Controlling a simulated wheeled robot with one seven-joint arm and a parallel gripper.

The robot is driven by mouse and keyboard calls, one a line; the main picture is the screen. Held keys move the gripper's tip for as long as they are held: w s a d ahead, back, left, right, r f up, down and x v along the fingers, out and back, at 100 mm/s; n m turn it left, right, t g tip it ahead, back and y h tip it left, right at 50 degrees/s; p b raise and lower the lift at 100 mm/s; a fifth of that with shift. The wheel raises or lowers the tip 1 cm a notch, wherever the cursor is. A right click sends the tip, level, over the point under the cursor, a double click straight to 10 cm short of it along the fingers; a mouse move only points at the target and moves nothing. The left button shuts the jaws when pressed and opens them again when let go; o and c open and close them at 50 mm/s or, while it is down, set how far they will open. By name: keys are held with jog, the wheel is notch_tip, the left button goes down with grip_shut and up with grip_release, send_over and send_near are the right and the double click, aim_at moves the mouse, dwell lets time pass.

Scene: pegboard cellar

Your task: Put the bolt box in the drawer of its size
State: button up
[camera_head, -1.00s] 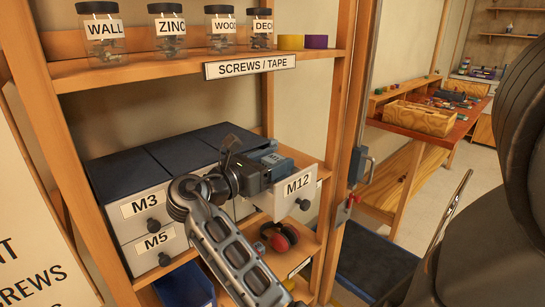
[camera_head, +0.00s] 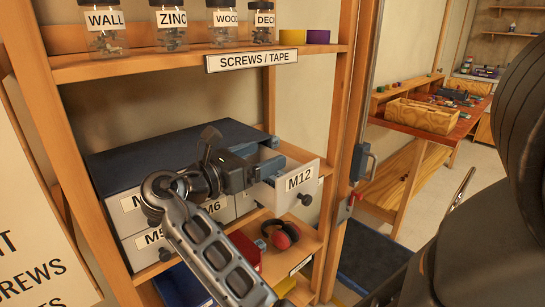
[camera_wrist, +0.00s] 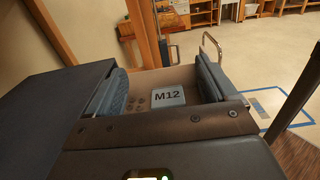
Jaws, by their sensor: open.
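The bolt box (camera_wrist: 152,88) shows in the wrist view as a tan top with a white "M12" label and small round marks, between my finger pads. In the head view I cannot clearly make it out behind my gripper. The M12 drawer (camera_head: 299,179) is pulled out at the right of the drawer cabinet, its pale front facing out. My gripper (camera_head: 276,159) is open at this drawer, its blue fingers apart over its inside. The two fingers also show in the wrist view (camera_wrist: 160,92), one on each side of the box. How deep the box sits is hidden.
The cabinet's dark top (camera_head: 185,150) lies left of the drawer; other labelled drawers below are partly covered by my arm. A shelf with jars (camera_head: 222,27) hangs above. Red ear muffs (camera_head: 281,235) lie below the drawer. A wooden post (camera_head: 342,130) stands close right.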

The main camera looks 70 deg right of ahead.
jog(key=v, duration=0.8)
jog(key=shift+b, duration=0.3)
jog(key=shift+d, duration=0.15)
jog(key=shift+c, duration=0.4)
